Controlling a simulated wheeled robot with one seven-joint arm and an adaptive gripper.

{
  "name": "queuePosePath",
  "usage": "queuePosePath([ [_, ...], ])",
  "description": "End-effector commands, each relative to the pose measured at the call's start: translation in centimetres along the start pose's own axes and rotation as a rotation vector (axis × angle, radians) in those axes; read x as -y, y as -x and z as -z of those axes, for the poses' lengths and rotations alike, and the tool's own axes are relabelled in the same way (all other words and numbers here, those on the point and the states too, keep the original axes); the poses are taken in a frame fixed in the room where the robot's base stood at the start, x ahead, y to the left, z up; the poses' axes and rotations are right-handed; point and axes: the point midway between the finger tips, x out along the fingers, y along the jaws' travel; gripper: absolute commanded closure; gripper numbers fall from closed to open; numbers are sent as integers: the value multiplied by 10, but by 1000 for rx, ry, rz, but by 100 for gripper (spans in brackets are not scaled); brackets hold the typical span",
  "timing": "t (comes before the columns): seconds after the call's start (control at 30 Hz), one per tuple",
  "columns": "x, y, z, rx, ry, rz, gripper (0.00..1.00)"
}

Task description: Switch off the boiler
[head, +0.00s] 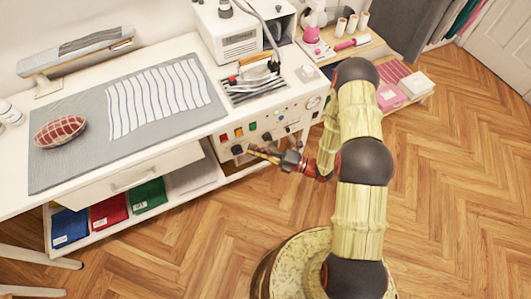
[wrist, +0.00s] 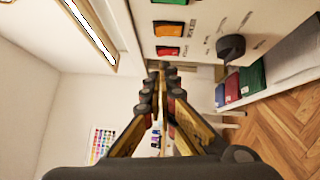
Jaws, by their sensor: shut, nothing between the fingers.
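The boiler's control panel (head: 283,118) is the white front under the right part of the ironing table; it also shows in the wrist view (wrist: 207,18). In the wrist view it carries a green switch (wrist: 170,2), an orange switch (wrist: 168,29), a red switch (wrist: 167,50) and a black knob (wrist: 231,47). The switch labels are too small to read. My gripper (head: 252,150) is shut and empty in front of the panel's left part. In the wrist view the closed fingertips (wrist: 160,68) appear just below the red switch; I cannot tell whether they touch the panel.
An iron (head: 259,72) rests on a rack on the tabletop beside a white unit (head: 234,36). A grey mat (head: 65,170) holds striped cloth and a red pincushion. Folded cloths (head: 108,209) lie on the lower shelf. The wooden floor (head: 460,190) is free at right.

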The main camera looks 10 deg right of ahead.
Motion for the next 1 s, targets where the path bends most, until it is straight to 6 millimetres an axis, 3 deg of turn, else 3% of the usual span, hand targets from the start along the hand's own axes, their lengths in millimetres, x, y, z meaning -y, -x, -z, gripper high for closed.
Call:
queuePosePath([
  [0.13,1,-27,1,-4,0,-1,100],
  [0.4,1,-48,-24,-1,0,1,100],
  [1.0,-5,-53,-30,-1,-17,17,100],
])
